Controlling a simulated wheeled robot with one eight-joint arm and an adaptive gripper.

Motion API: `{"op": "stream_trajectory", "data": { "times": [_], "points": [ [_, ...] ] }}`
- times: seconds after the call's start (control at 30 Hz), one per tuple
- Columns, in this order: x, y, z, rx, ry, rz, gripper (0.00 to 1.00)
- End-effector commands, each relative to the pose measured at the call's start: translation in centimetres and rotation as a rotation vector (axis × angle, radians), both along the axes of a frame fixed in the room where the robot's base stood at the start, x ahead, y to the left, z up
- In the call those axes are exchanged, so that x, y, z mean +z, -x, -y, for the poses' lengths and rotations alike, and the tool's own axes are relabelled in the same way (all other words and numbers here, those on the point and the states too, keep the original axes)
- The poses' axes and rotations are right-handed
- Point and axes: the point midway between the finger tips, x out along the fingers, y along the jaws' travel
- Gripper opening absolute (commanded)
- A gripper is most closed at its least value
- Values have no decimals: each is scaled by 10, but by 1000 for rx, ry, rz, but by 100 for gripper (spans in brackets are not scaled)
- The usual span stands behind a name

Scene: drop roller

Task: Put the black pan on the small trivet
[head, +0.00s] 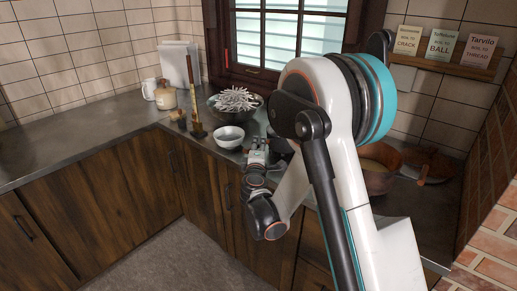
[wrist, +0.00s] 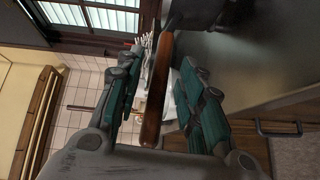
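In the wrist view the black pan (wrist: 192,14) shows at the top, cut off by the frame edge. Its brown wooden handle (wrist: 154,100) runs down between the two fingers of my gripper (wrist: 160,75). The fingers are apart, with a visible gap on both sides of the handle. In the head view my gripper (head: 258,148) is low over the counter, right of the white bowl. A dark patch beside it may be the pan, mostly hidden by my arm. I cannot make out the small trivet in either view.
A white bowl (head: 230,137) and a dark bowl of pale pieces (head: 236,103) stand close left of my gripper. A copper-coloured pot (head: 377,168) and a round brown lid-like thing (head: 430,162) are on the right.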

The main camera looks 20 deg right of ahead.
Motion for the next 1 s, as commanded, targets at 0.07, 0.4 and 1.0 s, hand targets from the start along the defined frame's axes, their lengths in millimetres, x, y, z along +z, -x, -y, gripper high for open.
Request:
{"op": "stream_trajectory", "data": {
  "times": [0.07, 0.4, 1.0],
  "points": [
    [0, 0, 0, 0, 0, 0, 35],
    [8, 39, -14, 2, 0, 0, 35],
    [11, 114, -35, -4, -10, -3, 35]
  ]
}}
